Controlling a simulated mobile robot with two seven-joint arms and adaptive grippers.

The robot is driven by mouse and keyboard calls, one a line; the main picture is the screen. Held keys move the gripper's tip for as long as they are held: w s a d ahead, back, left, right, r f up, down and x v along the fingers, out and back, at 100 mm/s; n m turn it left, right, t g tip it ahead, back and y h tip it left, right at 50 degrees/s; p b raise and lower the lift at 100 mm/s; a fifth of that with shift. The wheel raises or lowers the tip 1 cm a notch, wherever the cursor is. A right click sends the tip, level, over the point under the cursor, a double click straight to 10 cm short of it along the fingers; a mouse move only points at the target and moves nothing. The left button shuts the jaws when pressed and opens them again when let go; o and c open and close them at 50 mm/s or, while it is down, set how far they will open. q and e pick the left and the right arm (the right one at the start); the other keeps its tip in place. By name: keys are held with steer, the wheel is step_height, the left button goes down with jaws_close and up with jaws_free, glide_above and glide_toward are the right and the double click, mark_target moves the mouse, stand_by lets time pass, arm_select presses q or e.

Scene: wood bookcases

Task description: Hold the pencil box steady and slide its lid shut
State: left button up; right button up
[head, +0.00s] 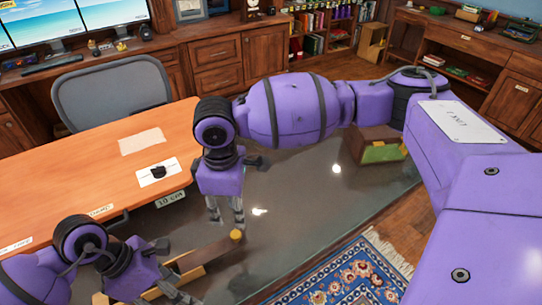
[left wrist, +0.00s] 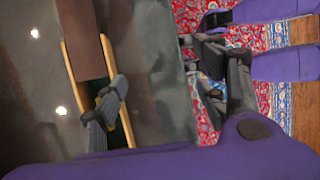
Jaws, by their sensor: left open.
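The pencil box (head: 183,275) is a long, narrow box with pale wood sides on the dark, glossy tabletop. Its brown lid (head: 208,251) covers the far right part, with a yellow knob-like end there. In the left wrist view the lid (left wrist: 82,38) covers the upper part, and a dark green interior shows below it. My left gripper (head: 171,271) is open at the near, uncovered part; one grey finger overlaps the box in the left wrist view. Contact is unclear. My right gripper (head: 226,216) points down, empty, with its fingers apart, just beyond the lid's far end.
An orange desk (head: 60,205) with paper cards borders the left. A brown and green box (head: 378,150) stands on the dark tabletop at the back right. A patterned rug (head: 345,275) lies beyond the front edge. The dark tabletop right of the pencil box is clear.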

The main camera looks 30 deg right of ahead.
arm_select(q)
steer(key=w+a+r+t+y, duration=0.1)
steer(key=w+a+t+y, duration=0.25)
steer(key=w+a, duration=0.5)
steer(key=shift+m+g+y, duration=0.35)
steer(key=shift+m+g, duration=0.05)
steer(key=shift+g, duration=0.05)
steer(key=f, duration=0.7)
steer(key=shift+s+a+f, duration=0.1)
steer(key=shift+s+a, duration=0.15)
steer(key=shift+a, duration=0.1)
